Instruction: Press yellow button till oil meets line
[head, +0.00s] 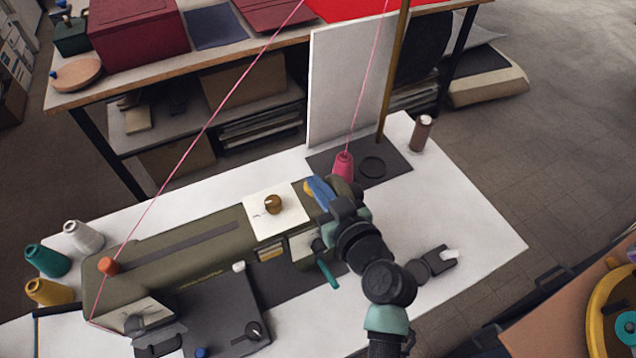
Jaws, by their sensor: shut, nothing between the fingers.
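An olive-green sewing machine (190,247) lies across the white table. A yellow button (308,187) shows in part on the right end of its top, beside my fingers. My gripper (317,187) is shut and empty, its blue fingers close against the button; I cannot tell if they touch or press it. The fingers and wrist hide part of the button and the machine's right end. A small framed window (270,253) with an amber band is on the machine's front, perhaps the oil gauge. The line and exact oil level are too small to read.
A white plate with a brown knob (273,204) sits left of my gripper. A pink thread cone (343,166) stands just behind it, its thread rising. A brown spool (422,133) stands at the back right. The white table (470,225) is mostly clear at right.

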